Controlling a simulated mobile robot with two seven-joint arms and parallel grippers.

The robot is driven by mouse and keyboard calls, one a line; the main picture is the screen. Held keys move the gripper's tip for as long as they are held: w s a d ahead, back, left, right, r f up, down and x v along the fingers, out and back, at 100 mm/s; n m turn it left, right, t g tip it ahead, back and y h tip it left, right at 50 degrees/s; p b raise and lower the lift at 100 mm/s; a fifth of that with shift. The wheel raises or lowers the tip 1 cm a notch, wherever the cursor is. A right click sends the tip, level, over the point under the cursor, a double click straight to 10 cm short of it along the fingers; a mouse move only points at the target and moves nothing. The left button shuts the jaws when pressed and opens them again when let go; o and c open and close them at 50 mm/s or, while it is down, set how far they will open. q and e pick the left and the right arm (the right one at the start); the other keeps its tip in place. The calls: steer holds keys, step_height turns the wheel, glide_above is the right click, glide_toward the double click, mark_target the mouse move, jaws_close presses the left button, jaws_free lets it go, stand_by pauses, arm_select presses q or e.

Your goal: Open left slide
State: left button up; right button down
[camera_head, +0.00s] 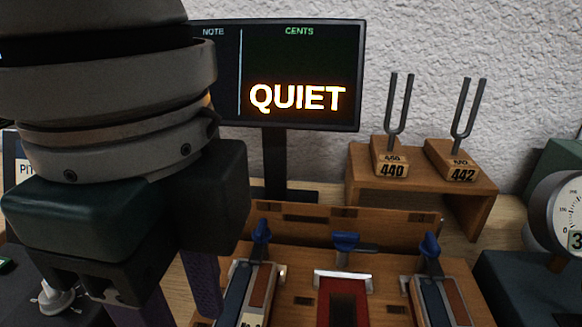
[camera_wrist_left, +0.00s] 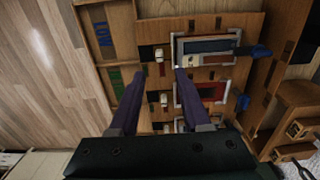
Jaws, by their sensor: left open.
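The left slide (camera_head: 248,292) is a metal-framed channel with a blue strip, a brown strip and a blue knob (camera_head: 261,236) at its far end. In the left wrist view it is the uppermost frame (camera_wrist_left: 205,42). A small pale tab (camera_wrist_left: 159,54) shows near its near end. My left gripper (camera_head: 172,305) is at the left of the slide, with its lower fingers cut off by the picture edge. In the left wrist view my left gripper (camera_wrist_left: 160,71) is open and empty, its purple fingers apart around the tab's line of sight. Contact cannot be told.
A middle slide (camera_head: 343,282) with a red bed and a right slide (camera_head: 440,298) stand beside it on the wooden case. A screen (camera_head: 300,75) reading QUIET stands behind. A wooden stand (camera_head: 478,190) with two tuning forks is back right. A dial gauge (camera_head: 562,215) is at far right.

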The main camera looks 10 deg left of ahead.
arm_select(q)
step_height(320, 180, down, 8)
steer(key=shift+s+f+b, duration=0.1)
steer(key=shift+f+b, duration=0.15)
steer(key=shift+b, duration=0.65)
arm_select(e)
steer(key=shift+f, duration=0.95)
arm_select(q)
jaws_close()
arm_select(e)
steer(key=shift+s, duration=0.1)
